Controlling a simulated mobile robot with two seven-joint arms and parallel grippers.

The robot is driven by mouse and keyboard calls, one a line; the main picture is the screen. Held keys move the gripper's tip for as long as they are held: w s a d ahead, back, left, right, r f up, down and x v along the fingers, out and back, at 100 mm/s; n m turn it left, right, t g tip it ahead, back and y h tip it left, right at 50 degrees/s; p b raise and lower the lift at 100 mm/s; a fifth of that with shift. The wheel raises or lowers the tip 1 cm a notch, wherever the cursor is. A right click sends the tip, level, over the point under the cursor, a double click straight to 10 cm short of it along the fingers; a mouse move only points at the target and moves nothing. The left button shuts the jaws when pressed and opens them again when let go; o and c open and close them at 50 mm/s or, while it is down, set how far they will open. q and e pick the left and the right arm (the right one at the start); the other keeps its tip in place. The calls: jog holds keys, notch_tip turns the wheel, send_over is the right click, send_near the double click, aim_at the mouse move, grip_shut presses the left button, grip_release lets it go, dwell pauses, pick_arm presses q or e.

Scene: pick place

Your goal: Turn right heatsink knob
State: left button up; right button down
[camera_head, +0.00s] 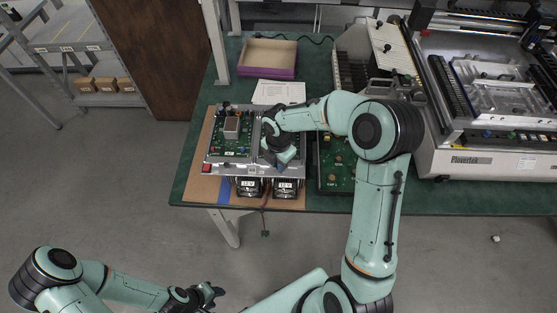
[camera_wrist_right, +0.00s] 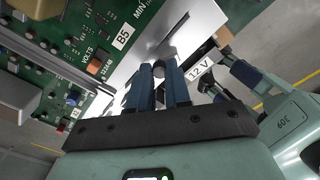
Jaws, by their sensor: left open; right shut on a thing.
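The test fixture (camera_head: 214,159) stands on a brown board on the green table, with a green circuit board on its left half. The silver heatsink (camera_wrist_right: 195,32) shows in the right wrist view beside a green board marked B5. A small dark knob (camera_wrist_right: 159,69) sits between the fingertips of my right gripper (camera_wrist_right: 161,84), which is shut on it. In the head view my right gripper (camera_head: 284,156) is over the fixture's right half and hides the knob. My left gripper (camera_head: 208,295) is open and empty, low in the picture, off the table.
Two 12 V units (camera_head: 249,187) sit at the fixture's front edge. Another green board (camera_head: 338,176) lies just right of it. A purple-sided tray (camera_head: 268,72) and a white paper (camera_head: 279,93) lie behind. A large machine (camera_head: 480,162) fills the table's right side.

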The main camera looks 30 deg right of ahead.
pick_arm(q)
jog(key=w+r, duration=0.1)
jog(key=w+r+p, duration=0.1)
jog(key=shift+w+r, duration=0.1)
jog(key=shift+w, duration=0.2)
pick_arm(e)
jog(key=n, duration=0.4)
jog(key=shift+n, duration=0.4)
jog(key=c, duration=1.1)
grip_release()
pick_arm(q)
jog(key=shift+w, duration=0.1)
pick_arm(e)
jog(key=shift+o, duration=0.2)
notch_tip(320, 180, up, 13)
jog(key=shift+r, duration=0.2)
